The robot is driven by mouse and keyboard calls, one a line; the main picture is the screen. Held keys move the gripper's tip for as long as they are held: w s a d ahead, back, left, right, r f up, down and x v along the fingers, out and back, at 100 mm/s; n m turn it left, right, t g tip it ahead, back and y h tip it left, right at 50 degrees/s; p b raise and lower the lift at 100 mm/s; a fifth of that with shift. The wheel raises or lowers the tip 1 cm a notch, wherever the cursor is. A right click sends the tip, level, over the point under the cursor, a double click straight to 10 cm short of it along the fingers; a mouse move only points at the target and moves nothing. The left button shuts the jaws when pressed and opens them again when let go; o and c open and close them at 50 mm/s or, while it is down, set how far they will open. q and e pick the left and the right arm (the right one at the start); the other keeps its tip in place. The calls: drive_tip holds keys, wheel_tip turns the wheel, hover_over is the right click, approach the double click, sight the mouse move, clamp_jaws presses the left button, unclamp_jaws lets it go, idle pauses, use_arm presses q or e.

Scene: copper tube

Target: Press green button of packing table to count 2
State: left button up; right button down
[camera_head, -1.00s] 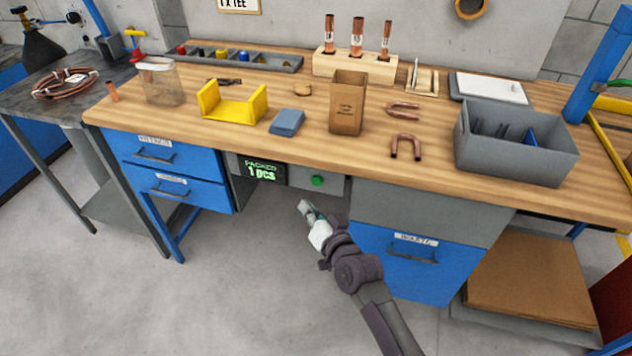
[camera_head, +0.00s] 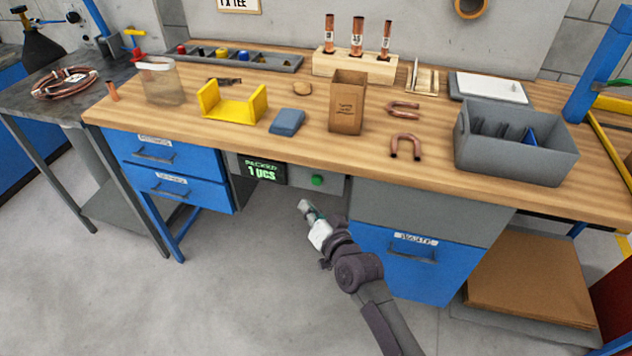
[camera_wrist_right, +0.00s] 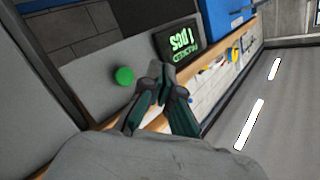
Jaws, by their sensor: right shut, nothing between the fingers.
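The green button (camera_head: 317,180) sits on the grey front panel under the packing table top (camera_head: 230,135). It also shows in the right wrist view (camera_wrist_right: 124,76), to the left of my fingertips. The counter display (camera_head: 263,171) left of the button shows "PACKED" and reads 1 pcs; it also shows in the right wrist view (camera_wrist_right: 177,40). My right gripper (camera_head: 305,206) is shut and empty. It is below and a little in front of the button, apart from it in the head view. Its closed fingertips show in the right wrist view (camera_wrist_right: 161,74). My left gripper is not in view.
On the table top stand a brown box (camera_head: 346,103), a yellow bracket (camera_head: 232,104), copper bends (camera_head: 406,146) and a grey bin (camera_head: 515,155). Blue drawers (camera_head: 170,170) are on the left and a blue waste drawer (camera_head: 410,262) is on the right. The space below the panel is open.

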sight(317, 180)
idle(0.6)
drive_tip(key=s+n, duration=0.1)
drive_tip(key=n, duration=0.4)
drive_tip(key=s+a+n, duration=0.1)
drive_tip(key=n, duration=0.5)
drive_tip(key=s+n, duration=0.1)
drive_tip(key=n, duration=0.5)
drive_tip(key=shift+s+a+r+t+y, duration=0.1)
drive_tip(key=shift+s+a+t+y, duration=0.05)
drive_tip(key=shift+s+t+y, duration=0.2)
drive_tip(key=w+d+b, duration=0.1)
drive_tip(key=w+d, duration=0.1)
drive_tip(key=w, duration=0.6)
drive_tip(key=shift+w+d, duration=0.25)
drive_tip(key=shift+d, duration=0.15)
drive_tip(key=shift+w, duration=0.1)
idle(0.4)
drive_tip(key=shift+w+d, duration=0.1)
drive_tip(key=shift+w, duration=0.15)
